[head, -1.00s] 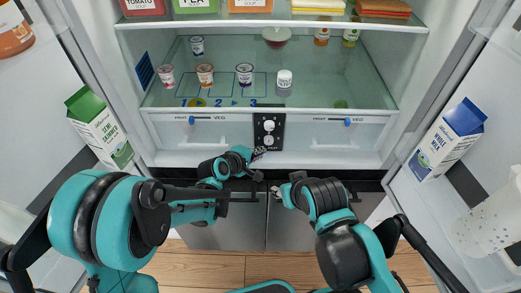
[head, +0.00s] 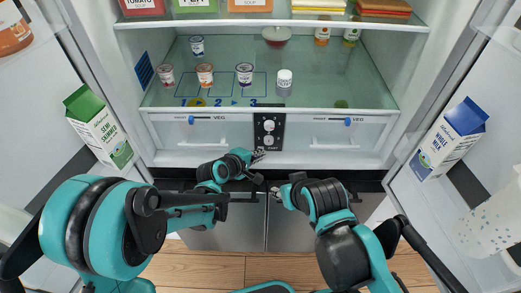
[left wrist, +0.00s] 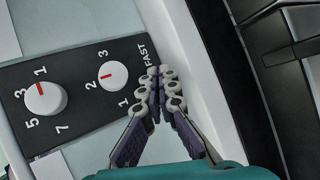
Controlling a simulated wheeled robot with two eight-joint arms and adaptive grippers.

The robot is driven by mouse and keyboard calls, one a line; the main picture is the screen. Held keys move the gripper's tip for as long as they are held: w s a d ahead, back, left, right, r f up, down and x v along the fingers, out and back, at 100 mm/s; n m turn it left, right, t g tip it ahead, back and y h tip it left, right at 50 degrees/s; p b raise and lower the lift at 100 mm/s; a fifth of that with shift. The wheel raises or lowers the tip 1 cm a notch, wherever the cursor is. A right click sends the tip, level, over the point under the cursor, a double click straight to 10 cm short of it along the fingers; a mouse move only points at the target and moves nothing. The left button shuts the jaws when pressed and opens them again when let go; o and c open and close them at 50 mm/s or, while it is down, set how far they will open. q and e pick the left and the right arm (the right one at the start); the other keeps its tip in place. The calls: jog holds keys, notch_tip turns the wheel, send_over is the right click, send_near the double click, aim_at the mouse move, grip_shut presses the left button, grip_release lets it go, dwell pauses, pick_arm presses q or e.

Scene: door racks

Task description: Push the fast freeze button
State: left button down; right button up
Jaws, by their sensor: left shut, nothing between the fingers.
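A black control panel (head: 268,132) with two white knobs sits between the two drawers of the fridge. In the left wrist view the panel (left wrist: 62,124) shows numbered dials, a large knob (left wrist: 45,98) and a smaller knob (left wrist: 113,75), both with red marks. The word FAST (left wrist: 145,53) is printed near the panel's end. No fast freeze button is clearly visible; my fingers may cover it. My left gripper (head: 257,156) is shut and empty at the panel's lower edge. Its fingertips (left wrist: 162,76) are beside the FAST label; I cannot tell whether they touch. My right gripper (head: 277,192) is lower right.
The left drawer (head: 195,140) and right drawer (head: 335,142) flank the panel. Several small pots stand on the glass shelf (head: 315,90) above. Open doors hold a green carton (head: 105,130) at left and a blue carton (head: 448,140) at right.

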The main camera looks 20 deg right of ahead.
pick_arm(q)
jog(key=s, duration=0.1)
jog(key=s+a, duration=0.1)
jog(key=s, duration=0.3)
jog(key=shift+s+a+b, duration=0.25)
jog(key=shift+a+b, duration=0.05)
jog(key=shift+b, duration=0.05)
